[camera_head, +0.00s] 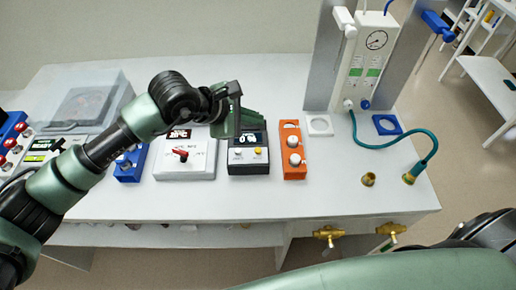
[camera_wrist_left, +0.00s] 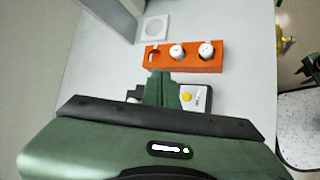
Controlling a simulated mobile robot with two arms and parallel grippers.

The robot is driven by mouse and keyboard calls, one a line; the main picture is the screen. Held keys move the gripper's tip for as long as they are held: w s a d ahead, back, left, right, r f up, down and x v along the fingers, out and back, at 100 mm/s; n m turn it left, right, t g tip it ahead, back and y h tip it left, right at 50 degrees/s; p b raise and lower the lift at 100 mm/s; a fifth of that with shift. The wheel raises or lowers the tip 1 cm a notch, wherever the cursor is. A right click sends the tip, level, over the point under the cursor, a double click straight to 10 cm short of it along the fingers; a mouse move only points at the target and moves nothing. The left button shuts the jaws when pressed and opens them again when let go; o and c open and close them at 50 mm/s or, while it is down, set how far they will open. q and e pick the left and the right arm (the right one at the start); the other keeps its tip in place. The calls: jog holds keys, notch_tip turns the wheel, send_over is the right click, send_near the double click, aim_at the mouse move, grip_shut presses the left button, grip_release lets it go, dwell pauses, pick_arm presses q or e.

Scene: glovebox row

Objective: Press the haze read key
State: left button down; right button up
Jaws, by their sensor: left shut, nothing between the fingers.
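A dark meter box (camera_head: 248,165) with a small display, a white key and a yellow key stands near the middle of the bench. It looks like the haze reader, but its labels are too small to read. My left gripper (camera_head: 237,128) is shut and empty, above the back part of this box, and hides some of it. In the left wrist view the shut fingers (camera_wrist_left: 162,85) cover most of the box. The yellow key (camera_wrist_left: 186,97) shows just beside them, apart from the fingertips as far as I can tell. My right gripper does not show.
An orange block (camera_head: 291,165) with white knobs stands just right of the box. A white panel with a red lever (camera_head: 200,165) and a blue box (camera_head: 130,165) stand left. A teal hose (camera_head: 405,144) and brass fittings lie right. The front bench strip is clear.

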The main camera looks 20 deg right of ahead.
pick_arm(q)
jog(key=b, duration=0.2)
send_over(255, 152)
notch_tip(255, 152, down, 7)
jog(key=shift+s+r, duration=0.1)
jog(key=shift+r, duration=0.05)
jog(key=shift+f+b, duration=0.65)
jog(key=shift+f, duration=0.05)
jog(key=shift+f+b, duration=0.35)
jog(key=shift+b, duration=0.05)
dwell(1.2)
jog(key=shift+f+b, duration=0.35)
jog(key=shift+b, duration=0.4)
